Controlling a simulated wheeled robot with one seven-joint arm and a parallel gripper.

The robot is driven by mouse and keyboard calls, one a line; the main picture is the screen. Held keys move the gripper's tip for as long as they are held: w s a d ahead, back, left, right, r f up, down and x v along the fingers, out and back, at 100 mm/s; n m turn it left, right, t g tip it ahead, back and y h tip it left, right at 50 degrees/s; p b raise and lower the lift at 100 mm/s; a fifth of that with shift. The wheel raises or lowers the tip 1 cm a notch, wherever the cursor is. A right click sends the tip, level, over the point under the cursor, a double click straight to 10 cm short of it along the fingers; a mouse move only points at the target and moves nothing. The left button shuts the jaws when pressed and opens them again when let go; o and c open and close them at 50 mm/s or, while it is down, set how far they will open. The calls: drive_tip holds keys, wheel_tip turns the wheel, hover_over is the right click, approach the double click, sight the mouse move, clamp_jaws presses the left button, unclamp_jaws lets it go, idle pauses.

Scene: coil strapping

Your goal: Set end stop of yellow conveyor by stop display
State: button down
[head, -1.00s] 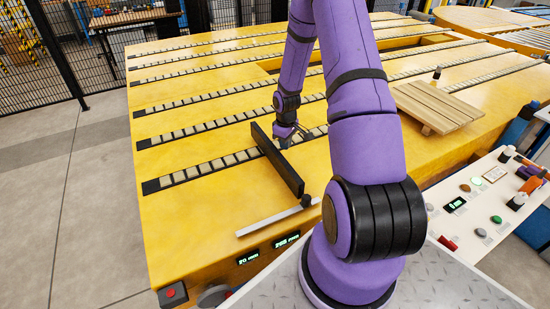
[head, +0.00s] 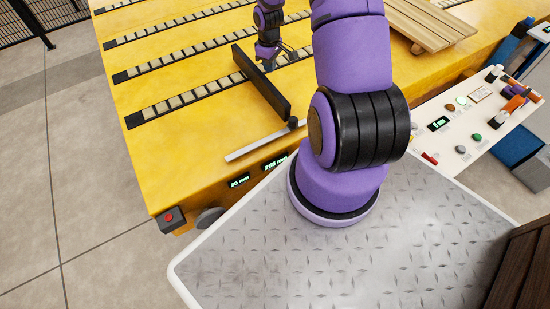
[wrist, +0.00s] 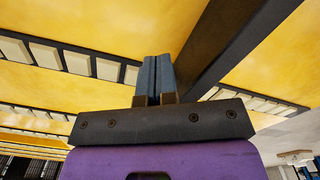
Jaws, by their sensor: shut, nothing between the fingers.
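The end stop is a long black bar (head: 262,84) standing on edge across the front of the yellow conveyor (head: 190,130). It also shows in the wrist view as a dark beam (wrist: 235,45). A black knob (head: 293,123) sits at its near end, by a pale metal rail (head: 255,142). Two small green-lit displays (head: 240,181) (head: 275,162) are on the conveyor's front side; their digits are too small to read surely. My gripper (head: 272,62) is just behind the bar, low over the conveyor. In the wrist view its fingers (wrist: 156,65) are together and empty, beside the beam; contact is unclear.
A red button box (head: 168,219) is at the conveyor's front left corner. A wooden slatted board (head: 430,25) lies on the conveyor at right. A white control panel (head: 465,125) with several buttons stands to the right. Floor at left is clear.

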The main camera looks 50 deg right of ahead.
drive_tip(key=shift+d, duration=0.25)
drive_tip(key=shift+s+d, duration=0.25)
drive_tip(key=shift+d, duration=0.5)
drive_tip(key=shift+r, duration=0.1)
wheel_tip(320, 180, up, 7)
idle(0.7)
